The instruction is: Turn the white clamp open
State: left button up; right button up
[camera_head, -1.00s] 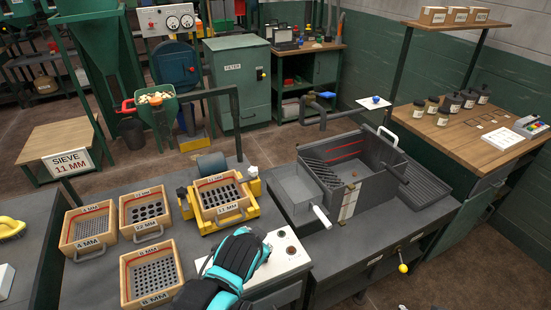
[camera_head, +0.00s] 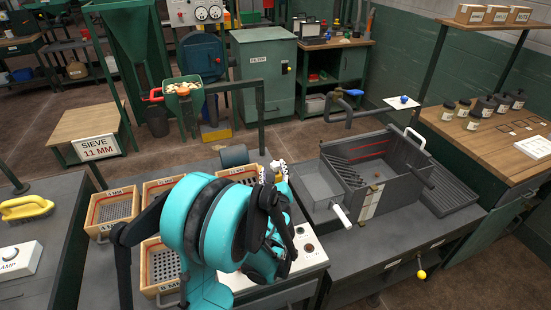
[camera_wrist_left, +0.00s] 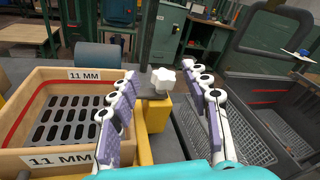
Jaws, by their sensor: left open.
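The white clamp (camera_wrist_left: 163,81) is a star-shaped knob on a yellow block beside the sieve, near the middle of the left wrist view. In the head view it shows as a small white shape (camera_head: 277,167) just beyond my left arm. My left gripper (camera_wrist_left: 160,74) is open and empty, with its purple-padded fingers on either side of the knob in that view. I cannot tell whether they touch it. The wooden 11 MM sieve (camera_wrist_left: 62,118) sits left of the fingers. My teal arm hides most of the sieve and shaker in the head view. My right gripper is not in view.
A dark upright post (camera_wrist_left: 147,40) stands just behind the knob. A grey roller (camera_wrist_left: 100,55) lies beyond the sieve. A grey mesh tray (camera_wrist_left: 235,130) and a box with a white handle (camera_head: 341,216) stand on the right. Other sieves (camera_head: 110,210) lie on the left of the bench.

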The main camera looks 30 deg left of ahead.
aim_at(275, 167)
pick_arm(q)
jog(key=m, duration=0.1)
jog(key=w+f+m, duration=0.1)
jog(key=m, duration=0.1)
jog(key=f+m+t, duration=0.1)
jog(key=m, duration=0.1)
jog(key=shift+w, duration=0.35)
jog(key=shift+w+a, duration=0.1)
jog(key=shift+a, duration=0.05)
jog(key=shift+w+a+m+p, duration=0.2)
jog(key=shift+w+m+p, duration=0.1)
jog(key=shift+p, duration=0.1)
jog(key=shift+w+a+r+p, duration=0.1)
jog(key=shift+w+a+p, duration=0.25)
jog(key=shift+w+p, duration=0.2)
jog(key=x, duration=0.2)
jog(key=b+x, duration=0.1)
jog(key=x, duration=0.1)
jog(key=shift+f, duration=0.25)
jog(key=shift+w+a+b, duration=0.3)
jog(key=shift+w+a, duration=0.05)
jog(key=shift+w, duration=0.3)
jog(key=shift+r, duration=0.1)
grip_shut()
